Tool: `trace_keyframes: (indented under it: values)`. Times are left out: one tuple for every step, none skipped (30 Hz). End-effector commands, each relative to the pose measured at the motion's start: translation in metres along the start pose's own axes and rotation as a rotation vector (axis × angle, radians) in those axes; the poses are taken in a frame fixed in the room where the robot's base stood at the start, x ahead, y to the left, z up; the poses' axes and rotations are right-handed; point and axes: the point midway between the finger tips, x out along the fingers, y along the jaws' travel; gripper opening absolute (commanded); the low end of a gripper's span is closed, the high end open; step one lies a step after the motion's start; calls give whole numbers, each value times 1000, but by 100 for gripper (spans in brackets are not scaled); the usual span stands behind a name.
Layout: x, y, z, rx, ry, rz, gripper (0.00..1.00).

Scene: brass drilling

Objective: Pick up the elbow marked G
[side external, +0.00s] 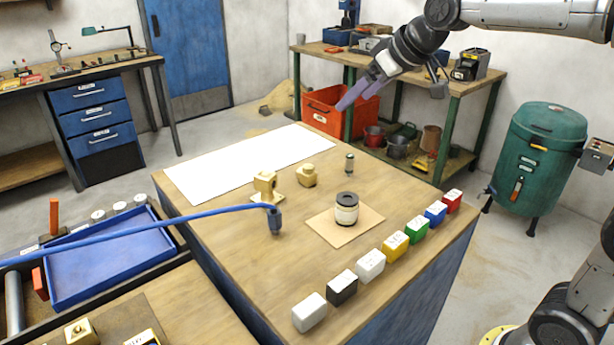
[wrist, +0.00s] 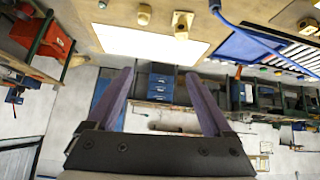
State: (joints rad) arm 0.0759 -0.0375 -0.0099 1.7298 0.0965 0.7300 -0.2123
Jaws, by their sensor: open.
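Two brass fittings stand on the wooden bench: a larger block-like one (side external: 265,184) on a pale base, and a smaller one (side external: 306,176) to its right. Both also show at the top of the wrist view, one right of centre (wrist: 181,24) and one left of it (wrist: 143,14). Another brass piece (side external: 80,332) sits on the nearer bench at lower left. I cannot read a G on any of them. My gripper (side external: 357,95) is open and empty, high above the far right side of the bench; its purple fingers (wrist: 160,75) are spread apart in the wrist view.
A blue hose (side external: 150,228) with a dark nozzle crosses the bench beside the larger fitting. A white sheet (side external: 235,160) lies behind. A black-and-white jar (side external: 346,208) stands on a brown mat, and several coloured blocks (side external: 395,245) line the front right edge.

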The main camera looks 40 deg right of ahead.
Motion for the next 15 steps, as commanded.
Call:
trace_keyframes:
  values:
    - [24, 7, -12, 5, -11, 1, 85]
    - [36, 11, -18, 7, -15, 2, 85]
    - [53, 16, -25, 10, -21, 3, 85]
    - [66, 20, -30, 14, -27, 4, 85]
    - [80, 24, -33, 17, -33, 5, 85]
    - [98, 30, -37, 22, -44, 6, 85]
    - [112, 34, -38, 26, -52, 7, 85]
    - [126, 38, -39, 31, -62, 7, 85]
    - [145, 43, -38, 38, -75, 8, 85]
    - [158, 46, -36, 44, -87, 8, 85]
    - [170, 50, -34, 50, -99, 8, 85]
    - [185, 53, -29, 56, -117, 8, 85]
    - [196, 56, -26, 61, -130, 7, 85]
    - [205, 58, -21, 65, -144, 7, 85]
    - [216, 60, -14, 70, -161, 6, 85]
